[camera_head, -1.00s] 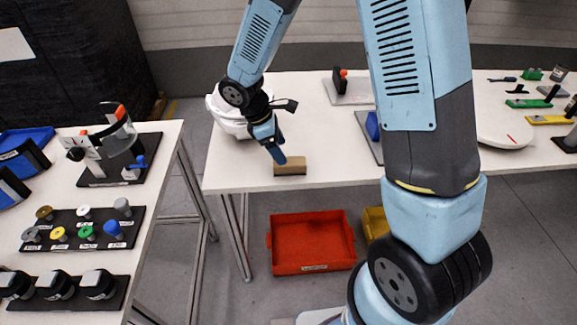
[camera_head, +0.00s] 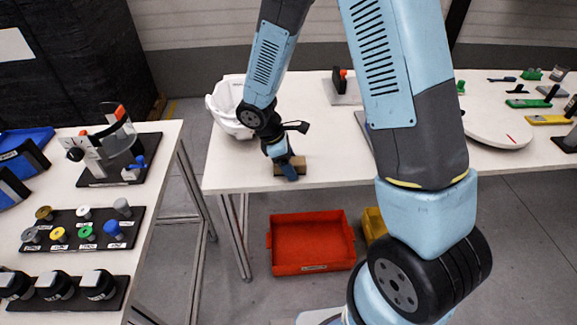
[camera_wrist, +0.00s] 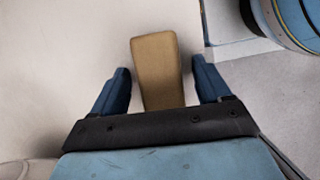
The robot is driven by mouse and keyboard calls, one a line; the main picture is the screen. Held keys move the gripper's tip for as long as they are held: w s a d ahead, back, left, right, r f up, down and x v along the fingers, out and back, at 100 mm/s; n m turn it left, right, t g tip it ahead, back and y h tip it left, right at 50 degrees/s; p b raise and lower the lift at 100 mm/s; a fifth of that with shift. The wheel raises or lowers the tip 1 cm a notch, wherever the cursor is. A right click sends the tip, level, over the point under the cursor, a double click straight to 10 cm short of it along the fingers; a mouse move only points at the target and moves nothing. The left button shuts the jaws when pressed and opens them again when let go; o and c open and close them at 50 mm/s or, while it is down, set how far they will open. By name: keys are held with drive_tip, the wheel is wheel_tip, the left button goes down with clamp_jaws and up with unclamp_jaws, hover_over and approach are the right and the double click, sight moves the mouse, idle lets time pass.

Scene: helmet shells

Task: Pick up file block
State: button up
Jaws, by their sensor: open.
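The file block is a tan, wood-coloured block (camera_head: 301,164) lying near the front edge of the white table, partly hidden by my gripper (camera_head: 289,173) in the head view. In the wrist view the block (camera_wrist: 156,62) lies lengthwise between the two blue fingers of my gripper (camera_wrist: 160,72). A gap shows on each side of it. The fingers are open, and the block's near end is hidden by the gripper's body. Whether the fingers are down at the block's height is hard to tell.
A white helmet shell (camera_head: 229,105) sits just behind and left of my gripper. A red bin (camera_head: 312,243) is on the floor below the table's front edge (camera_head: 240,190). A dark fixture on a grey plate (camera_head: 345,92) stands farther back right.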

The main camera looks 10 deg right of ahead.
sight(293, 161)
drive_tip(key=c, duration=1.1)
drive_tip(key=shift+r, duration=0.55)
wheel_tip(293, 161, up, 2)
drive_tip(key=shift+s+r, duration=0.1)
drive_tip(key=shift+r, duration=0.15)
drive_tip(key=s+r, duration=0.3)
drive_tip(key=s, duration=0.1)
drive_tip(key=s+a+r, duration=0.1)
drive_tip(key=s+r, duration=0.2)
drive_tip(key=s, duration=0.2)
drive_tip(key=s+a+r, duration=0.1)
drive_tip(key=s+r, duration=0.2)
drive_tip(key=s, duration=0.1)
drive_tip(key=shift+s+a+r, duration=0.2)
drive_tip(key=shift+s, duration=0.15)
